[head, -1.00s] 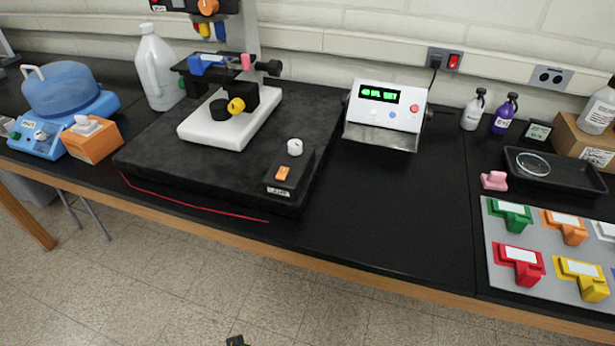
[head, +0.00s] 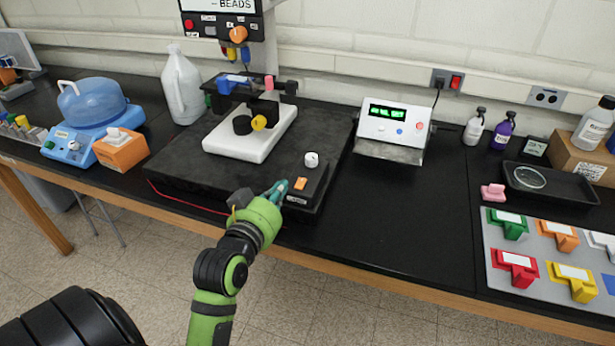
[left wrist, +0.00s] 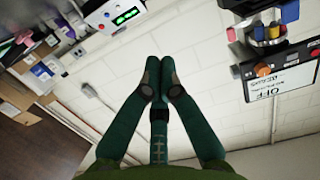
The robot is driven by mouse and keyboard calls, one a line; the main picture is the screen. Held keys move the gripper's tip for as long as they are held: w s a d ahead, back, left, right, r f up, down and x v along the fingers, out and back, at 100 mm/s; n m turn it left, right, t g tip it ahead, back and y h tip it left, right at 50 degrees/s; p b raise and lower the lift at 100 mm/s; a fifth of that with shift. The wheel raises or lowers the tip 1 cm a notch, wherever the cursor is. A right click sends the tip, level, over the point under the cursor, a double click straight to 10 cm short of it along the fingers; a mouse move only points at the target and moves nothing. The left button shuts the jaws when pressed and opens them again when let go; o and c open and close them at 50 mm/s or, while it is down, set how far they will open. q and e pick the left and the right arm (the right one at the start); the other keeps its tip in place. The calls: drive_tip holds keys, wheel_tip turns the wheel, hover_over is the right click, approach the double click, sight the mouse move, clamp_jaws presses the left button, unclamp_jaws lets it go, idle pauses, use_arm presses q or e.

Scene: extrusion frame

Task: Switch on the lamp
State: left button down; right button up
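An orange rocker switch (head: 300,184) sits on a small black box with a white label, too small to read surely, at the front right of the black slab (head: 185,165). A white knob (head: 311,160) is behind it. My left gripper (head: 280,187) is just left of the switch in the head view; whether it touches the box I cannot tell. In the left wrist view its teal fingers (left wrist: 152,66) meet at the tips, shut with nothing between them. My right gripper is not in view.
A white stage device (head: 250,135) stands on the slab. A white box with a green display (head: 393,132) is to the right, with a red wall switch (head: 456,82) behind. Bare black bench lies right of the slab. A colored-block panel (head: 495,250) is at far right.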

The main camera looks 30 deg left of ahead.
use_arm(q)
drive_tip(key=shift+a+r, duration=0.1)
drive_tip(key=shift+r, duration=0.1)
drive_tip(key=p, duration=0.3)
hover_over(298, 185)
drive_tip(key=shift+s+f, duration=0.15)
drive_tip(key=shift+f, duration=0.4)
wheel_tip(298, 185, down, 3)
drive_tip(key=shift+r+p, duration=0.1)
drive_tip(key=shift+p, duration=0.2)
drive_tip(key=shift+f, duration=0.7)
